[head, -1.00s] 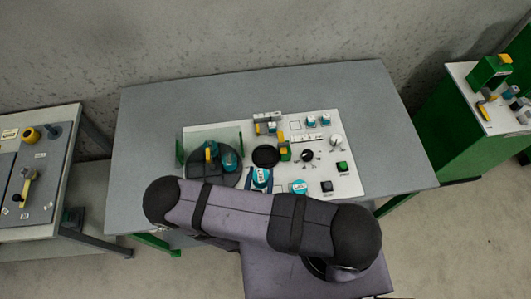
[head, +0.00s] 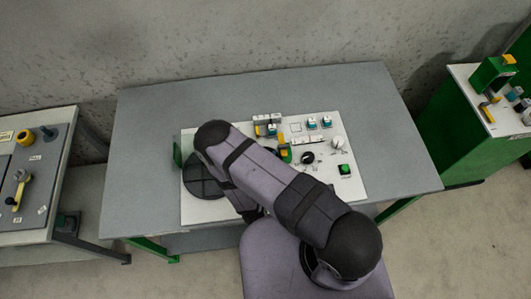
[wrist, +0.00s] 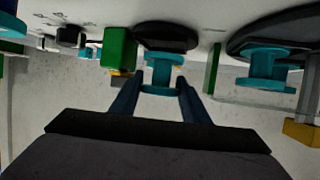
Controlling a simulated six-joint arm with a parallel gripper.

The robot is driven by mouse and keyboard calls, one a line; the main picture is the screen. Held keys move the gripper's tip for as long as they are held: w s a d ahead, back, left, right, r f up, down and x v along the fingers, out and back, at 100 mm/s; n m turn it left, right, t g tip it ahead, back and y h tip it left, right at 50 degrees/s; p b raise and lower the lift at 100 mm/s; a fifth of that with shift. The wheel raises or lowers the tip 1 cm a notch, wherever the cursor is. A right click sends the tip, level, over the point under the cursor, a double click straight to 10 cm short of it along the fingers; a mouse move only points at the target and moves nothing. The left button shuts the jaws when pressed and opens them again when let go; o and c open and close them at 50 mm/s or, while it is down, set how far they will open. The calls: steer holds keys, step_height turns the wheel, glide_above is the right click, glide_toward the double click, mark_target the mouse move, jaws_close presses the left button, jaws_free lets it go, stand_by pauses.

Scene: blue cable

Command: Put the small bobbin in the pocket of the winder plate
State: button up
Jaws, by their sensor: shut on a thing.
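In the wrist view my gripper (wrist: 161,90) is shut on a teal bobbin (wrist: 161,74), with one dark finger on each side of it. Just beyond the bobbin is a black round part (wrist: 168,36) on the white panel; I cannot tell whether they touch. A second teal bobbin (wrist: 265,68) stands at a larger dark round plate (wrist: 290,30) at the right. In the head view my arm hides the gripper and the held bobbin. Part of the large dark plate (head: 205,183) shows left of the arm. I cannot make out the pocket.
A green block (wrist: 120,48) stands close beside the held bobbin, and a thin green upright (wrist: 212,68) is on the other side. A yellow part (wrist: 302,133) is at the right. The white panel (head: 205,213) has knobs and a green button (head: 344,169); the grey table (head: 150,120) is clear around it.

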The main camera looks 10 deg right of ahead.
steer(key=shift+w+d+f+b, duration=0.25)
steer(key=shift+w+f+b, duration=0.35)
steer(key=shift+w, duration=0.1)
steer(key=shift+w+d+f+b, duration=0.2)
steer(key=shift+w+f+b, duration=0.25)
steer(key=shift+w+f, duration=0.2)
steer(key=shift+w, duration=0.25)
steer(key=shift+f, duration=0.2)
steer(key=o, duration=0.8)
steer(key=shift+c, duration=0.2)
steer(key=shift+r, duration=0.1)
